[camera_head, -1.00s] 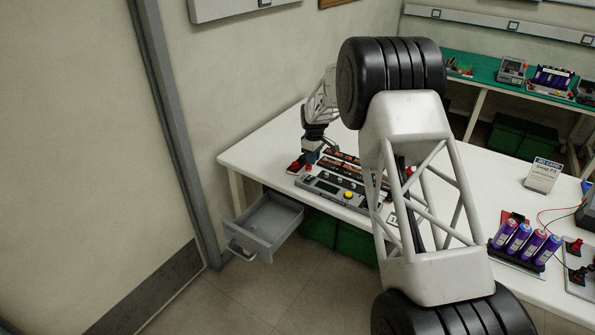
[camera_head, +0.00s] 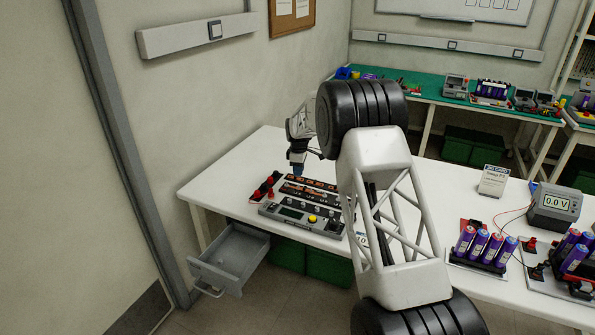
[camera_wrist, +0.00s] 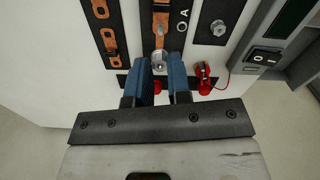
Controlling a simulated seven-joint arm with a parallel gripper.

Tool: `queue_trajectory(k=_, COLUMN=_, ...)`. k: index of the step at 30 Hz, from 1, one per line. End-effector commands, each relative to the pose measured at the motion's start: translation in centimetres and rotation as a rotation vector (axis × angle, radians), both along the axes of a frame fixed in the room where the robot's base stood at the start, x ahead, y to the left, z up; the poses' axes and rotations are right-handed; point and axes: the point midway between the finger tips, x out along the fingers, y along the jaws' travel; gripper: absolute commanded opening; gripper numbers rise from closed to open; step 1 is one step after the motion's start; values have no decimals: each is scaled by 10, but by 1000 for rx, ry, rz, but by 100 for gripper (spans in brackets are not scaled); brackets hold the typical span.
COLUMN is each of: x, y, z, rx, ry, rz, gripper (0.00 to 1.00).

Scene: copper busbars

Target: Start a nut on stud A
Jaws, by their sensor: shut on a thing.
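In the wrist view my gripper (camera_wrist: 160,72) has two blue fingers with a silver nut (camera_wrist: 158,61) between their tips. The nut sits at the near end of a copper busbar (camera_wrist: 160,30) on a black strip. I cannot tell whether the nut touches a stud, as the fingers and nut cover that spot. In the head view my gripper (camera_head: 297,168) is small, over the far side of the busbar board (camera_head: 318,184).
A second copper strip (camera_wrist: 105,28) lies left and a black plate with a silver round part (camera_wrist: 218,28) right. A red clip (camera_wrist: 205,78) is close to the right finger. In the head view a grey control box (camera_head: 290,217) is in front and an open drawer (camera_head: 232,258) below.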

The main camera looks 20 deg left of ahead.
Motion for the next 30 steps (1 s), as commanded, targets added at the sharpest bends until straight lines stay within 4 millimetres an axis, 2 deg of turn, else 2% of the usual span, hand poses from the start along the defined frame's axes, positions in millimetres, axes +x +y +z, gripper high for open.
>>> queue_trajectory(k=8, x=0, y=0, z=-5, rx=0, ry=1, rz=0, gripper=3)
queue_trajectory(k=22, x=0, y=0, z=-39, rx=-1, ry=2, rz=0, gripper=3)
queue_trajectory(k=30, x=0, y=0, z=-39, rx=0, ry=0, rz=10, gripper=3)
